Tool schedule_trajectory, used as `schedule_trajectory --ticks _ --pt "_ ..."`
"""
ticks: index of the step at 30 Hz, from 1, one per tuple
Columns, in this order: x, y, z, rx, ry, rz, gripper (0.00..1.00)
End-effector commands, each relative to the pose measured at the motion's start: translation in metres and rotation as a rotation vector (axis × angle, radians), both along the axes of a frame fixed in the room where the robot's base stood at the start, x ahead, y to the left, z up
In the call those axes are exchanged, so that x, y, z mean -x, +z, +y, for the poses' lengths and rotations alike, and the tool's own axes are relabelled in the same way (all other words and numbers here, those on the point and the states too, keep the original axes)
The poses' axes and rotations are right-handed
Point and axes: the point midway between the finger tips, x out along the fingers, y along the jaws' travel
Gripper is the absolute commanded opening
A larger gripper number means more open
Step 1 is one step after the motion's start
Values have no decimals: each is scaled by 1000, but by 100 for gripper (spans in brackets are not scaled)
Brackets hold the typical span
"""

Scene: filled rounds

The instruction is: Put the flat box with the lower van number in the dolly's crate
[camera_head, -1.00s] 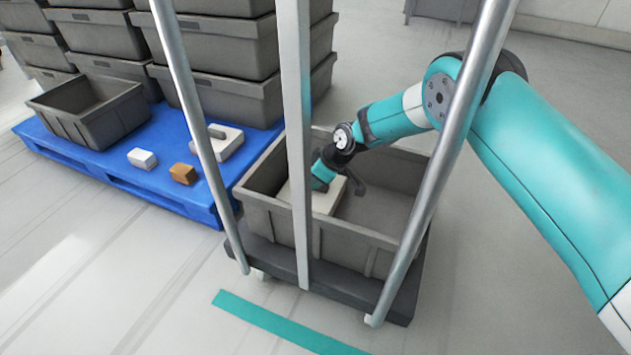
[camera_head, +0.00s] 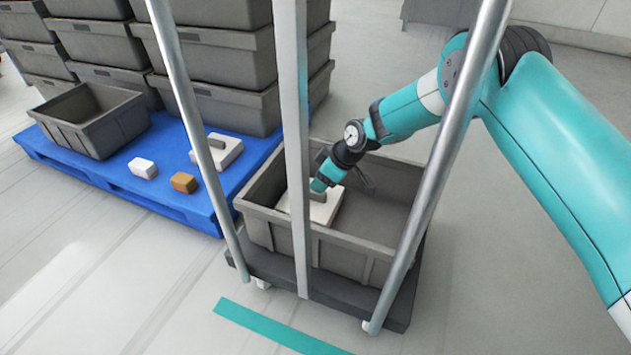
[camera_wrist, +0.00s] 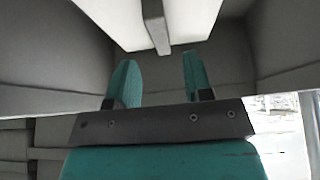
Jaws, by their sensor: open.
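A white flat box (camera_head: 325,210) with a grey handle bar lies inside the dolly's grey crate (camera_head: 352,243), toward its left side. In the wrist view the white box (camera_wrist: 190,22) with its grey handle (camera_wrist: 156,28) shows ahead of my fingers. My gripper (camera_head: 318,187) is inside the crate just above this box. In the wrist view my gripper (camera_wrist: 158,82) has its fingers apart, with nothing between them. Another white flat box (camera_head: 226,152) with a grey handle lies on the blue pallet. No van numbers are readable.
The blue pallet (camera_head: 185,196) also holds a small white box (camera_head: 143,167), a small brown box (camera_head: 184,182), an open grey crate (camera_head: 95,122) and stacked grey crates (camera_head: 225,60). The dolly's upright poles (camera_head: 297,150) stand close around its crate. A teal floor strip (camera_head: 275,328) lies in front.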

Motion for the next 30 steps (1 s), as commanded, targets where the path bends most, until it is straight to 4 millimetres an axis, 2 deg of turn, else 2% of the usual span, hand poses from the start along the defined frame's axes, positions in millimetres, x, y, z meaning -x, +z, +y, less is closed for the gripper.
schedule_trajectory --ticks 1,3,9,14,30 --pt "2 17 -6 0 -2 1 46" --pt "4 30 -13 0 -2 1 46" --pt "10 53 -28 1 -1 1 46" --pt "11 59 -32 0 0 0 46" --pt "12 58 -32 1 0 0 46"
